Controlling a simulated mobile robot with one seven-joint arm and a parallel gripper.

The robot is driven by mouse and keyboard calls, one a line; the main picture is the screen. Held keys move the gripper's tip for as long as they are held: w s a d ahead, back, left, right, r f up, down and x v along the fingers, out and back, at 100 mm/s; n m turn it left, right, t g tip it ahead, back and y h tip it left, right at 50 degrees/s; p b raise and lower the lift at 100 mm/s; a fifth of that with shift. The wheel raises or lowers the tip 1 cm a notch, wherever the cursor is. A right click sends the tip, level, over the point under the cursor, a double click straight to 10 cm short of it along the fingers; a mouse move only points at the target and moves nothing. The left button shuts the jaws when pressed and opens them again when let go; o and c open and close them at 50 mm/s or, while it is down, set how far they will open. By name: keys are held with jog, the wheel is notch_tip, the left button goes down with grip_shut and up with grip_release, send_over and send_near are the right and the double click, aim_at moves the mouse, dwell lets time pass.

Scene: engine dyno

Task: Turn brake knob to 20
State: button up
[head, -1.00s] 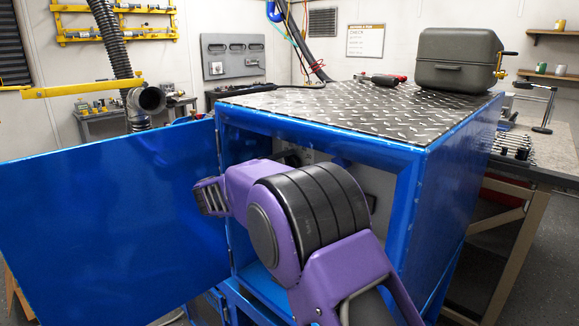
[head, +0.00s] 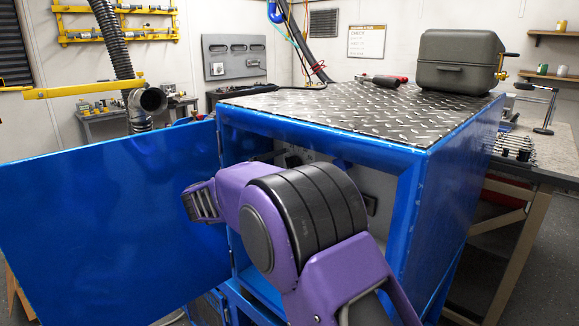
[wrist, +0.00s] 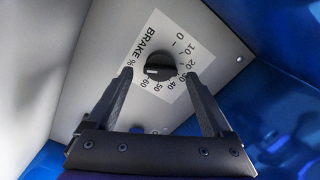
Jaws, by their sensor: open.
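The brake knob (wrist: 159,66) is a round black dial on a white label (wrist: 180,50) marked "BRAKE %", with numbers from 0 to 60. A pale mark on the knob points left in the wrist view, toward the 60 end of the scale. My gripper (wrist: 158,74) is open and empty. Its two black fingers lie on either side of the knob in the picture, with visible gaps; how far they are from the panel is hard to tell. In the head view my arm largely blocks the inside of the cabinet, and I cannot make out the knob there.
The blue cabinet (head: 427,215) surrounds the panel, with its walls close around my arm. Its blue door (head: 110,215) stands open at the left. A grey case (head: 455,62) and tools sit on the tread-plate top (head: 340,112). A workbench (head: 552,165) stands at the right.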

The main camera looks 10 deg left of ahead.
jog(key=v, duration=1.4)
jog(key=shift+s+a+p, duration=0.25)
jog(key=shift+s+p, duration=0.1)
